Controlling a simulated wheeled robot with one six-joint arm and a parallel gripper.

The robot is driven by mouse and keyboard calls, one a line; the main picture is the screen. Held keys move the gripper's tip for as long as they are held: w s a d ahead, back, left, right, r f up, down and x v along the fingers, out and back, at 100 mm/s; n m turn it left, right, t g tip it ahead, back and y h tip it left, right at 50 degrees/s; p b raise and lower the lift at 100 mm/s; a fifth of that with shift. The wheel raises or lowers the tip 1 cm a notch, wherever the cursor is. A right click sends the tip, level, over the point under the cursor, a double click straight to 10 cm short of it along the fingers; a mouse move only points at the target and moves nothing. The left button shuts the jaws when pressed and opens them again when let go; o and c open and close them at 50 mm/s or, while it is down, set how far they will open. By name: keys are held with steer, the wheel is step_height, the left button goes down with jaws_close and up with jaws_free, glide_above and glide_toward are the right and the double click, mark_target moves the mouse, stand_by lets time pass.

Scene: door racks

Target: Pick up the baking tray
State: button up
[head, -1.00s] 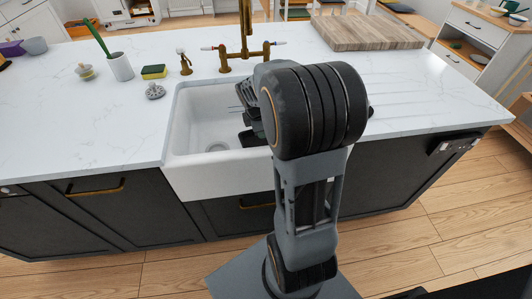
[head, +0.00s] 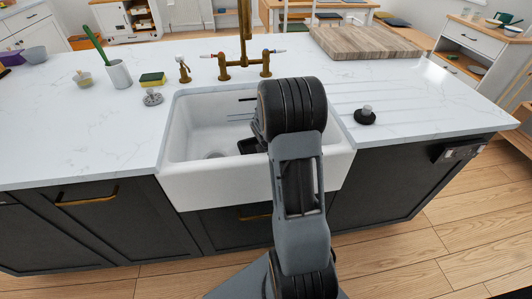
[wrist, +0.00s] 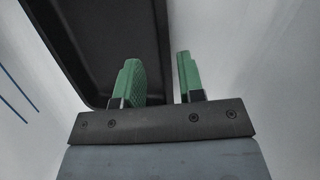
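The baking tray (wrist: 100,45) is black with a raised rim and rounded corners; it fills the upper left of the wrist view. It lies in the white sink (head: 190,128), where a dark part of the tray (head: 248,146) shows beside my arm in the head view. My gripper (wrist: 158,65) is open, with green fingers. In the wrist view the left finger overlaps the tray and the right finger is outside its right edge, so that edge passes between them. I see no clear contact. In the head view my arm hides the gripper and most of the tray.
Thin blue rods (wrist: 14,100) lie left of the tray. A brass tap (head: 244,62) stands behind the sink. A sponge (head: 152,79), a cup (head: 118,73) and a dark stopper (head: 366,115) stand on the white counter. A wooden board (head: 362,42) lies at the back right.

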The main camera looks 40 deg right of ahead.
steer(key=x, duration=0.4)
steer(key=shift+f+b, duration=0.15)
steer(key=shift+b, duration=0.15)
steer(key=shift+c, duration=0.5)
jaws_close()
